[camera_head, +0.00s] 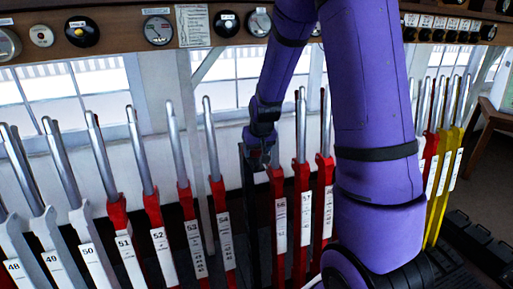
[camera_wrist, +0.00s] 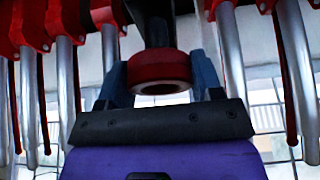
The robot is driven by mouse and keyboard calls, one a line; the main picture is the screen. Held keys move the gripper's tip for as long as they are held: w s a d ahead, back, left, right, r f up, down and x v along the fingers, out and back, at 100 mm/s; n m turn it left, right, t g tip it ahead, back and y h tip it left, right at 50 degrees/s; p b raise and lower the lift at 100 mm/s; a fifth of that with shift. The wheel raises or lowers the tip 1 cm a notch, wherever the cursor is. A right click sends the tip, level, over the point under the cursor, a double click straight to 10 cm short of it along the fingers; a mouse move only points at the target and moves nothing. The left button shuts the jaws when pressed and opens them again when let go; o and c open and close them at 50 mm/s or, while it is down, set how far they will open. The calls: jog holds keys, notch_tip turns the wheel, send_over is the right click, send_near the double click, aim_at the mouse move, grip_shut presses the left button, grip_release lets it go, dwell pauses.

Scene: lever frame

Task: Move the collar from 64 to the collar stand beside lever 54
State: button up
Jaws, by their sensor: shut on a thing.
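My gripper (camera_head: 262,158) is between lever 54 (camera_head: 228,240) and lever 56 (camera_head: 280,225), at the top of a dark upright post (camera_head: 248,190), likely the collar stand. In the wrist view my gripper (camera_wrist: 160,85) is shut on the red collar (camera_wrist: 158,66), a ring with a pale inner rim, one blue-grey finger on each side. The black post (camera_wrist: 156,30) lines up with the collar there. I cannot tell whether the collar sits on the post or is just clear of it. The collar is not clear in the head view. Lever 64 cannot be made out.
Red levers 53 (camera_head: 195,240) and 57 (camera_head: 303,220) stand close on either side, with polished handles upright. Yellow levers (camera_head: 445,185) stand at the right. An instrument shelf (camera_head: 120,30) runs above. My arm hides several levers right of centre.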

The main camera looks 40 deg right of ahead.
aim_at(257, 164)
jog(key=shift+f, duration=1.8)
jog(key=o, duration=1)
jog(key=shift+o, duration=0.5)
jog(key=shift+r, duration=0.1)
jog(key=v, duration=0.8)
jog(key=shift+s+r, duration=0.2)
jog(key=shift+r, duration=0.15)
jog(key=shift+a+r, duration=0.1)
